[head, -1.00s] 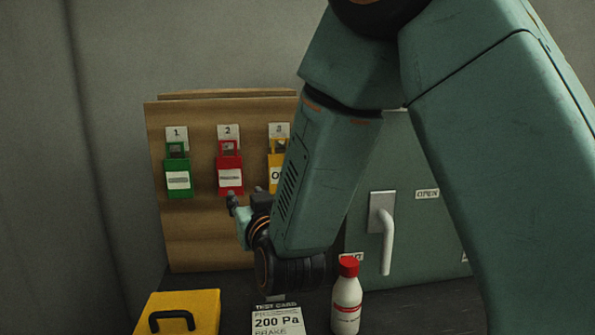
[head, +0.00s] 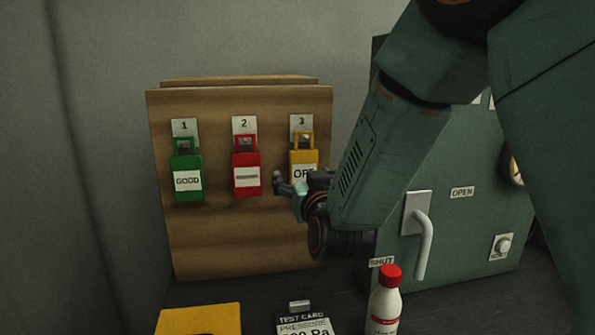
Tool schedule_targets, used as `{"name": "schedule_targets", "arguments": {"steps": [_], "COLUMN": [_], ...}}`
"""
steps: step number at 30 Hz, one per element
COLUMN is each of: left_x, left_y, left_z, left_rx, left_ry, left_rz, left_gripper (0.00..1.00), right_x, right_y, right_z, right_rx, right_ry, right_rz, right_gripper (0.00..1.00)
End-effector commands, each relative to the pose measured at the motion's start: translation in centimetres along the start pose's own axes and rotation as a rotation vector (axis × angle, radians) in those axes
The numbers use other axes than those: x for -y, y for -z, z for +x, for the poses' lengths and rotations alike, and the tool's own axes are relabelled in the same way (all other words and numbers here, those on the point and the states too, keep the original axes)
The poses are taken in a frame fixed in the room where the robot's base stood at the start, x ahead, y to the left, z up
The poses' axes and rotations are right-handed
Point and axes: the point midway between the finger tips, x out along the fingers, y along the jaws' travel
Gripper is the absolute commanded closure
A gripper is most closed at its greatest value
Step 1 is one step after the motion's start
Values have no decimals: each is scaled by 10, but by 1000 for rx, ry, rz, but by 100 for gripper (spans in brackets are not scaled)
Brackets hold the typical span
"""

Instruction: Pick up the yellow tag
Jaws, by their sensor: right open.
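The yellow tag (head: 304,158) hangs under label 3 on the wooden board (head: 220,235), right of the red and green tags. Its lower right part is hidden by my right gripper (head: 280,185), which is in front of the board near the tag's lower edge. The right gripper is open; its fingers point left, and I see nothing between them. I cannot tell whether it touches the tag. My left gripper is not in view.
A green tag (head: 187,178) and a red tag (head: 246,175) hang on the board. A white bottle with a red cap (head: 385,305), a test card (head: 303,322) and a yellow case (head: 200,318) are on the dark surface. A green cabinet with a white handle (head: 421,235) stands right.

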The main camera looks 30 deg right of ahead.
Motion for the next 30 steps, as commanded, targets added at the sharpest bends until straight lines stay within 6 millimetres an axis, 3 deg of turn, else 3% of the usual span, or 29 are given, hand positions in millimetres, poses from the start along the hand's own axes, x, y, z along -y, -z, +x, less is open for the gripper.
{"name": "schedule_targets", "arguments": {"steps": [9, 19, 30], "left_x": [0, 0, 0], "left_y": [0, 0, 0], "left_z": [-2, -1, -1], "left_rx": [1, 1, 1], "left_ry": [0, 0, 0], "left_rz": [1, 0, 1], "left_gripper": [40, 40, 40], "right_x": [0, 1, 1], "right_y": [3, 3, 3], "right_z": [38, 42, 44], "right_rx": [-1, 0, 0], "right_ry": [9, 11, 8], "right_rz": [0, 0, 0], "right_gripper": [17, 17, 48]}}
